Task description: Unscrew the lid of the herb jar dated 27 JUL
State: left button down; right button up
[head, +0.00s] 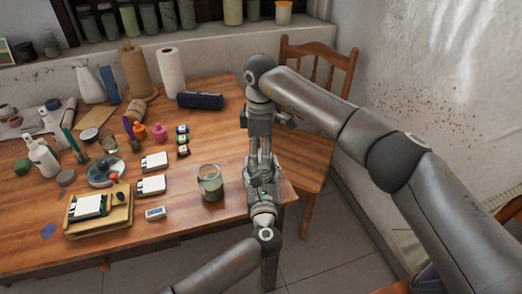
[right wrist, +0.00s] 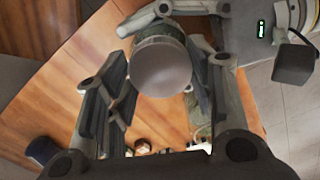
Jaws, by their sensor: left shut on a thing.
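In the right wrist view a jar with a pale round lid (right wrist: 162,68) shows end-on, with a strip of greenish glass behind the lid. My left gripper (right wrist: 168,22) is shut on this jar, off the table over its right edge. My right gripper (right wrist: 163,85) is open, its fingers on either side of the lid; contact is not clear. In the head view my right gripper (head: 262,152) points down at my left gripper (head: 262,176), and the jar is mostly hidden between them. No date can be read.
A glass jar with greenish contents (head: 210,184) stands on the wooden table (head: 185,222) left of my grippers. Small boxes, bottles and a dark cylindrical case (head: 200,100) lie farther left and back. A wooden chair (head: 318,165) stands close behind my right arm.

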jog(key=c, duration=0.4)
jog(key=shift+o, duration=0.2)
jog(key=n, duration=0.6)
jog(key=shift+r+n, duration=0.1)
jog(key=shift+n, duration=0.3)
jog(key=n, duration=0.4)
jog(key=shift+n, duration=0.3)
jog(key=n, duration=1.7)
jog(key=shift+n, duration=0.3)
jog(key=n, duration=2.5)
jog(key=shift+r, duration=0.1)
